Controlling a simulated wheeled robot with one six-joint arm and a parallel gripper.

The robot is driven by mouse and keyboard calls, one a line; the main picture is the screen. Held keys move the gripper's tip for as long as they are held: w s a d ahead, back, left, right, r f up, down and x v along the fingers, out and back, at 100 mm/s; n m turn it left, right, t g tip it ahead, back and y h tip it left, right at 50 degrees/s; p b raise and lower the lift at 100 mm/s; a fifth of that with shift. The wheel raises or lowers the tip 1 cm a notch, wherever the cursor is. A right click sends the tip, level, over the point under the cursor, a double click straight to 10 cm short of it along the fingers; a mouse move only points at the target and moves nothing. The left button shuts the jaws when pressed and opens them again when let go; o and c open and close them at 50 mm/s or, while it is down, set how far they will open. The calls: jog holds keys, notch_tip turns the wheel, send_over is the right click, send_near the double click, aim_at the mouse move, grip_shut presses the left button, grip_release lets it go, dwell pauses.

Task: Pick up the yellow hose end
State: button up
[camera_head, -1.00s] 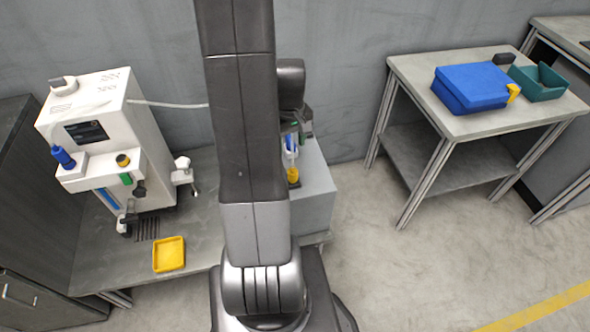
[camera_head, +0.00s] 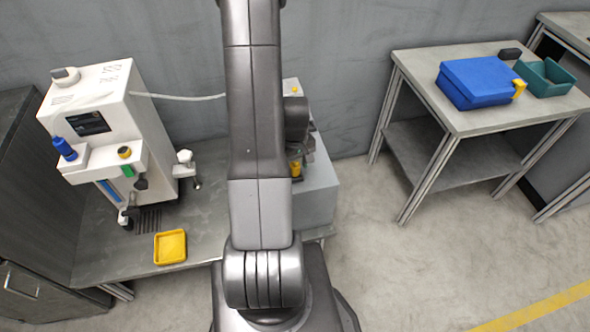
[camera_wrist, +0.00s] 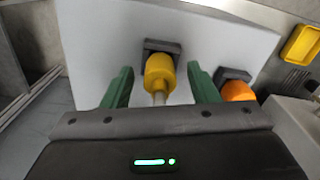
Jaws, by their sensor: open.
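The yellow hose end (camera_wrist: 159,72) is a yellow cylinder standing at a dark square holder (camera_wrist: 162,46) on a pale grey surface. A pale thin stem or hose shows at its near end. My gripper (camera_wrist: 158,69) is open in the wrist view, with one green finger on each side of the yellow hose end. Gaps show between the fingers and the yellow part. In the head view the yellow piece (camera_head: 296,170) shows just right of my arm, which hides most of my gripper.
An orange end (camera_wrist: 237,91) in a second dark holder stands close outside the right finger. A yellow tray (camera_head: 170,247) lies on the bench beside a white machine (camera_head: 110,130). A pale hose (camera_head: 180,97) runs behind my arm. A blue case (camera_head: 478,82) lies on the right table.

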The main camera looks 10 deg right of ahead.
jog(key=shift+f, duration=0.2)
jog(key=c, duration=1.1)
jog(key=shift+o, duration=0.2)
jog(key=shift+r, duration=0.1)
